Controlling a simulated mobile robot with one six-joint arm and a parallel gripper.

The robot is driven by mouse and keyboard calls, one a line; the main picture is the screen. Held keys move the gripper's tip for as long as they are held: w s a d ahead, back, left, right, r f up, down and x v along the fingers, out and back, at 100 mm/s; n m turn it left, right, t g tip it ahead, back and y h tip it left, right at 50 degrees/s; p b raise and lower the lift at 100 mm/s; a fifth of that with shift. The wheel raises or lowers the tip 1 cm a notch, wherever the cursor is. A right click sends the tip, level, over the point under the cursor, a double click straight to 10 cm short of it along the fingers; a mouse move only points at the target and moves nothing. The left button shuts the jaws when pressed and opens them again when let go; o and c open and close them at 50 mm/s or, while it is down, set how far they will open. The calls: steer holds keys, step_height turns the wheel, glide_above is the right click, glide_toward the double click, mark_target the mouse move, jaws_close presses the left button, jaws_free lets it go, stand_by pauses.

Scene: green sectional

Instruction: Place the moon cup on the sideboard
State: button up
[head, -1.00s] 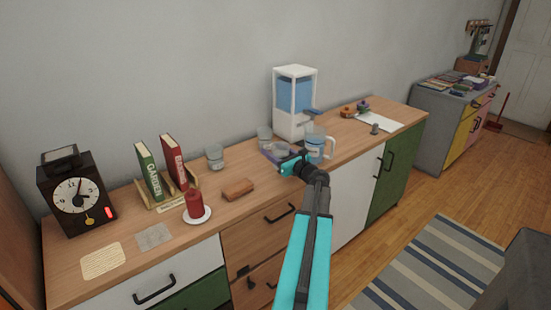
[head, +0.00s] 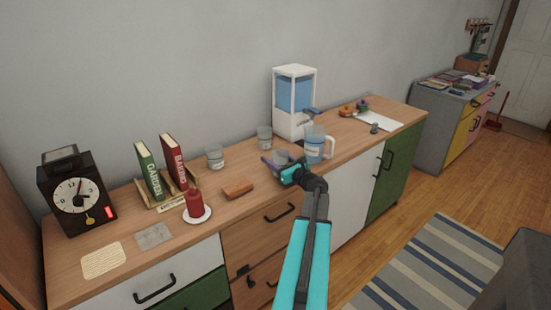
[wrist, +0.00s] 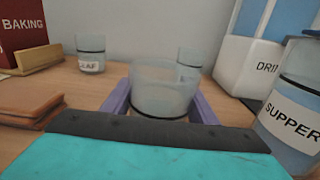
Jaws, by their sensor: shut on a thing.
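My gripper (head: 275,163) is over the middle of the wooden sideboard (head: 340,155). Its two purple fingers (wrist: 162,100) are shut on a clear glass cup (wrist: 163,85), one finger on each side. The cup is upright and looks empty; it also shows in the head view (head: 281,157). No label shows on the side facing me, so I cannot read whether it is the moon cup. My gripper hides its lower part, and I cannot tell whether its base touches the top.
A labelled mug reading SUPPER (wrist: 290,110) stands close on the right. A glass (head: 265,138) and the water dispenser (head: 295,100) stand behind. A glass reading LEAF (wrist: 91,53) is at back left.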

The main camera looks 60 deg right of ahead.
steer(key=shift+f, duration=0.1)
steer(key=o, duration=1)
steer(key=shift+o, duration=0.2)
steer(key=shift+r, duration=0.25)
steer(key=shift+s+a+f, duration=0.1)
steer(key=shift+s+a, duration=0.05)
steer(key=shift+s, duration=0.15)
steer(key=b+v, duration=0.1)
steer(key=v, duration=1)
steer(key=shift+s+a+b, duration=0.1)
steer(key=shift+s+b, duration=0.05)
steer(key=shift+b, duration=0.15)
